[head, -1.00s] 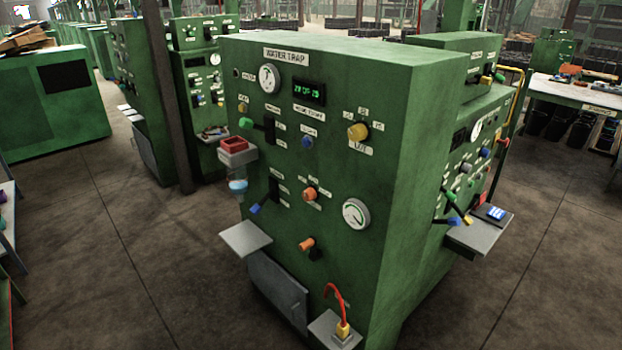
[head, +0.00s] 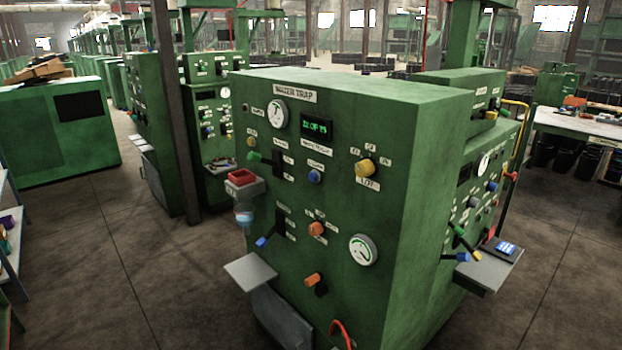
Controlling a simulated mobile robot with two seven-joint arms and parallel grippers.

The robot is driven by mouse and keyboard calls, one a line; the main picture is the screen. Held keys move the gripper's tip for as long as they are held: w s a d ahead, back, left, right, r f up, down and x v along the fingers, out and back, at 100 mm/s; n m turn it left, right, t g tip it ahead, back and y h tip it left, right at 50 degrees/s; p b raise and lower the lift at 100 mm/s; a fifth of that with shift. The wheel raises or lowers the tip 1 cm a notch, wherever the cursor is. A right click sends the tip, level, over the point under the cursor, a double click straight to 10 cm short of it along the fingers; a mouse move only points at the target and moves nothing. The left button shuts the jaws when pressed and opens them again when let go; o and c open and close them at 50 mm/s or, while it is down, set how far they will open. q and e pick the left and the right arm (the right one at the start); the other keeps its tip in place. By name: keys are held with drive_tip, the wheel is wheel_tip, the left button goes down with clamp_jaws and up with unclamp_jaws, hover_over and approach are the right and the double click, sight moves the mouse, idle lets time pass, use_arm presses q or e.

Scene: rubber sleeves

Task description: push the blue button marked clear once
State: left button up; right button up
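A green machine cabinet (head: 330,250) with a "WATER TRAP" plate stands in front of me in the head view. A round blue button (head: 314,176) sits on its front panel, below the lit green display (head: 316,127). A small label (head: 316,165) just above the button is too blurred to read surely. Nothing covers the button. A blue-tipped lever (head: 264,242) is lower left on the same panel. Neither of my grippers is in view.
Around the button are a yellow knob (head: 365,167), orange knob (head: 317,229), green-tipped lever (head: 256,157) and white gauges (head: 363,250). A grey shelf (head: 250,269) and a red-topped holder (head: 242,178) jut from the left side. Floor (head: 90,270) at left is clear.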

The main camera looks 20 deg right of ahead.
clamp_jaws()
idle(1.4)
